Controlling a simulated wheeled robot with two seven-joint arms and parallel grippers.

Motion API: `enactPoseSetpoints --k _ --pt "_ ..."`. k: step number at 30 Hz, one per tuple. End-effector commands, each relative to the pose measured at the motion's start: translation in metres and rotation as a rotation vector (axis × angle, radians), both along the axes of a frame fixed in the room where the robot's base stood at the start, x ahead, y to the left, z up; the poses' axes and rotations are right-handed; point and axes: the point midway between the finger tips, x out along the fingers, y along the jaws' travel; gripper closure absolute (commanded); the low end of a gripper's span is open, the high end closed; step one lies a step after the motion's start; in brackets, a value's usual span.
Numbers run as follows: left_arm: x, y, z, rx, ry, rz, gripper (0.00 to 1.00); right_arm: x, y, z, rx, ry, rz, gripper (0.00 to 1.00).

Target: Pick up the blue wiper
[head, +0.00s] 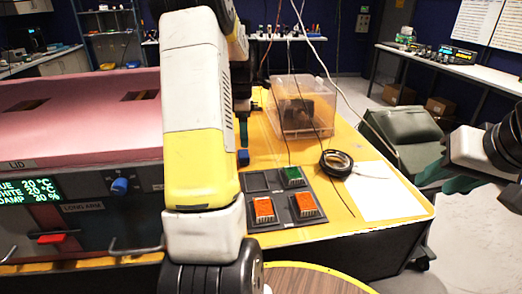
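A small blue block (243,157), which may be the blue wiper, sits on the yellow table (345,140) at the left edge of the dark button panel. It is partly hidden behind my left arm, so its full shape cannot be told. A teal finger of my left gripper (243,132) points down just above and behind the blue block in the picture. The rest of that gripper is hidden by the arm, and contact cannot be told. My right gripper (446,177) is at the right, beyond the table's edge, with its teal fingers apart and nothing seen between them.
The panel holds green (291,175) and orange (306,205) blocks. A clear plastic box (302,108), a black cable coil (336,163) and white paper (385,190) lie on the table. A pink-lidded unit (70,130) stands left. A grey-green case (400,130) stands right.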

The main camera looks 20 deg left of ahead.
Motion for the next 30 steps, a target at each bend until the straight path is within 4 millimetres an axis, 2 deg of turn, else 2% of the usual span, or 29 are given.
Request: enactPoseSetpoints --k 5,19,24,30 --pt "0.005 0.012 -0.022 0.002 0.027 0.094 0.18 0.0 0.0 0.0 0.0 0.0 0.0 0.64" --pt "0.005 0.009 -0.083 0.0 0.028 0.095 0.18 0.0 0.0 0.0 0.0 0.0 0.0 0.64" --pt "0.005 0.009 -0.094 0.001 0.025 0.095 0.18 0.0 0.0 0.0 0.0 0.0 0.0 0.64" --pt "0.005 0.009 -0.094 0.001 0.024 0.095 0.2 0.0 0.0 0.0 0.0 0.0 0.0 0.64"
